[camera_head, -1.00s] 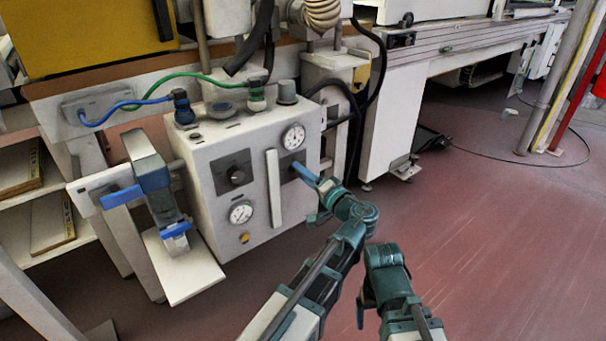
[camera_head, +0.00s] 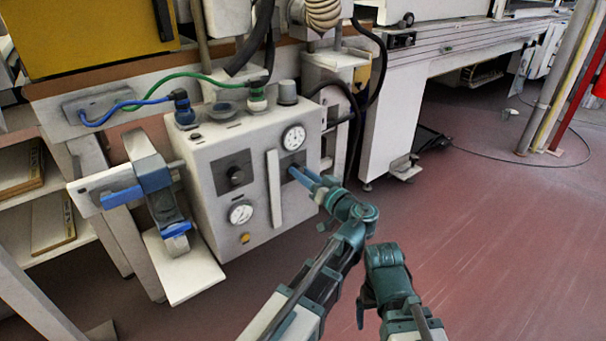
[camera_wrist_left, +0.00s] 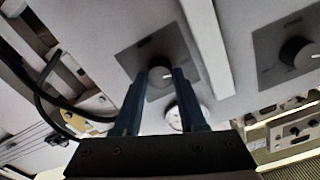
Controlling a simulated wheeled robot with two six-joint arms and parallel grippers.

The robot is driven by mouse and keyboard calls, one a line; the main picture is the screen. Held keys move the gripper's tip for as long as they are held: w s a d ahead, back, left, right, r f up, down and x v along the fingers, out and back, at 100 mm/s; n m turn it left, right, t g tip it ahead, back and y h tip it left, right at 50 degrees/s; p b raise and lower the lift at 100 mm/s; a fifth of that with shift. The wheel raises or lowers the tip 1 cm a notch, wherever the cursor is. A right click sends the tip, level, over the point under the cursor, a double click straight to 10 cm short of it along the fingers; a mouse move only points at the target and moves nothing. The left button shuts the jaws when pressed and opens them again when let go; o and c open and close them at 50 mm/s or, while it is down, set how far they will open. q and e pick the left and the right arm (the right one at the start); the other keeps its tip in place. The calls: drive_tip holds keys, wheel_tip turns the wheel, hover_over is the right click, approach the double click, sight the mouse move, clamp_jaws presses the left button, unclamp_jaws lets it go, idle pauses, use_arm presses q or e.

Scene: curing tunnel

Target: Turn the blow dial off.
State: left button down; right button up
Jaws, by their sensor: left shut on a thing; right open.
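A pale control box (camera_head: 212,214) carries two black dials on dark square plates. My left gripper (camera_head: 296,172) reaches the right-hand dial in the head view, and its fingers largely hide that dial. In the left wrist view the same dial (camera_wrist_left: 160,76) sits between the two fingers of my left gripper (camera_wrist_left: 158,80), which are shut on it. The other dial (camera_head: 236,175) is free; it also shows at the right of the left wrist view (camera_wrist_left: 296,52). The dial labels are too small to read. My right gripper (camera_head: 384,262) is open and empty, in front of the box.
A round gauge (camera_head: 294,137) is above the gripped dial and another (camera_head: 241,212) is lower left. A raised white strip (camera_head: 273,188) stands between the dials. Blue and green hoses run across the top. Open floor (camera_head: 480,240) lies to the right.

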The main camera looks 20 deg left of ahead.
use_arm(q)
drive_tip(key=shift+s+f+n, duration=0.1)
drive_tip(key=shift+n, duration=0.3)
drive_tip(key=shift+c, duration=2.4)
unclamp_jaws()
